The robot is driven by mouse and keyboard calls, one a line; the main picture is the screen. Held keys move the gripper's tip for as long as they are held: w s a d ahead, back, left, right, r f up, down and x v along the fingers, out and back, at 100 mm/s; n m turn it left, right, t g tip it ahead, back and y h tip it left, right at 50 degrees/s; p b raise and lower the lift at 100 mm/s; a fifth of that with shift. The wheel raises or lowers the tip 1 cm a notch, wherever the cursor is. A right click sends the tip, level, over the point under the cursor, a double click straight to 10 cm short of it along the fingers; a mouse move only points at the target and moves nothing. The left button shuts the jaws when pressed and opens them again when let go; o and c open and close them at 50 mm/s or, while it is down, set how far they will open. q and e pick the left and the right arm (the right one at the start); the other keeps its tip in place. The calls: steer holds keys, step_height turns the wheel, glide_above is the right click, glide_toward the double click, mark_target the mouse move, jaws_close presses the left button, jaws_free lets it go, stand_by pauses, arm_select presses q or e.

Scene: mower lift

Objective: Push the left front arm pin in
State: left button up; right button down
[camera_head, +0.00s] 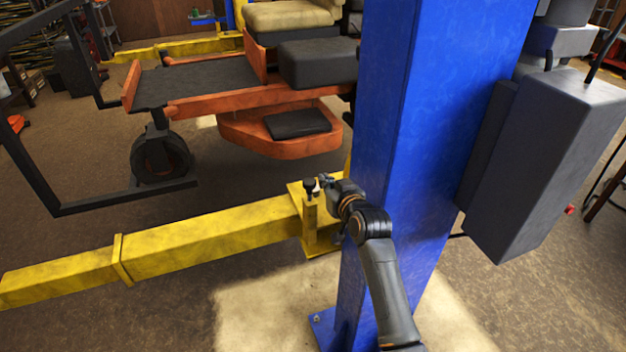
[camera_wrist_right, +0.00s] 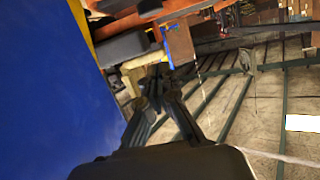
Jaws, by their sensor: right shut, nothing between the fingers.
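The left front arm pin (camera_head: 310,187) shows in the head view as a small dark knob on top of the upright yellow bracket (camera_head: 310,222) at the inner end of the yellow lift arm (camera_head: 205,235). My right gripper (camera_head: 326,181) is shut and empty, with its tips just right of the knob and about level with it. I cannot tell whether they touch it. In the right wrist view my right fingers (camera_wrist_right: 155,80) are together, and the pin is not clear there. My left gripper is not in view.
The blue lift post (camera_head: 415,120) stands right beside my right gripper and fills the left of the wrist view. A grey box (camera_head: 550,165) hangs on the post. An orange mower (camera_head: 220,95) stands behind the yellow arm. The floor in front of the arm is clear.

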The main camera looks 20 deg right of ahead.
steer(key=p, duration=0.2)
glide_above(312, 189)
step_height(312, 189, down, 2)
steer(key=shift+s+d+f, duration=0.1)
steer(key=shift+f, duration=0.95)
steer(key=shift+s+d+f, duration=0.1)
steer(key=shift+f, duration=0.95)
step_height(312, 189, down, 4)
steer(key=b, duration=0.3)
steer(key=shift+s+r, duration=0.1)
